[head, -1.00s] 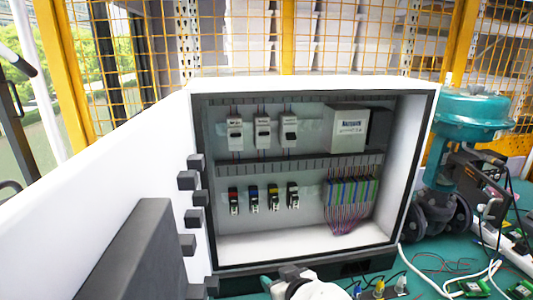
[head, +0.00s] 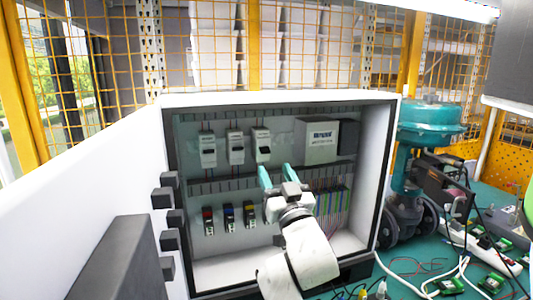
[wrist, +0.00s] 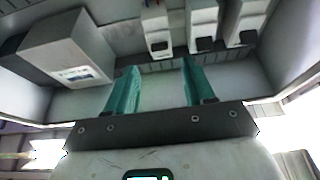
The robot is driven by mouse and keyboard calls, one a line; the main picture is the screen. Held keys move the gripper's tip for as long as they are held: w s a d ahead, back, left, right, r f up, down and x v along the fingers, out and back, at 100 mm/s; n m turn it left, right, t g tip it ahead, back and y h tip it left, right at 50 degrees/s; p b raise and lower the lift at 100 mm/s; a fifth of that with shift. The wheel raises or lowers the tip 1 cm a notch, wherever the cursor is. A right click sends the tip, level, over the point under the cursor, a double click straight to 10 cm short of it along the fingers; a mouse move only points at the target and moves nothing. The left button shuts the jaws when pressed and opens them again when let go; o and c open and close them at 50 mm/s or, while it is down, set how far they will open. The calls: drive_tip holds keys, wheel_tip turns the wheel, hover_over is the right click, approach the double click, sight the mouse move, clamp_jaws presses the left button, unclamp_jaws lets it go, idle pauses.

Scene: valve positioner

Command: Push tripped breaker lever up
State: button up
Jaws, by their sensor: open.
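Three white breakers with dark levers hang in the upper row of the open cabinet: left (head: 208,151), middle (head: 236,150) and right (head: 262,147). The levers are too small to tell surely which is tripped. My gripper (head: 276,169) is open and empty, with teal fingers just below and slightly right of the right breaker. In the wrist view, my gripper (wrist: 160,66) has its fingertips spread either side of the line to the right breaker (wrist: 157,28), apart from it. The middle breaker (wrist: 201,22) and left breaker (wrist: 244,18) show beside it.
A pale labelled box (head: 316,139) stands right of the breakers. A slotted wire duct (head: 215,184) runs below them. Small coloured modules (head: 229,217) sit in the lower row, partly hidden by my arm. The cabinet's rim (head: 384,175) and open door (head: 80,205) flank the space.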

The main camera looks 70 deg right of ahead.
sight(266, 152)
drive_tip(key=p+x, duration=0.1)
drive_tip(key=x, duration=0.6)
drive_tip(key=shift+w+d, duration=0.1)
drive_tip(key=shift+p, duration=0.3)
clamp_jaws()
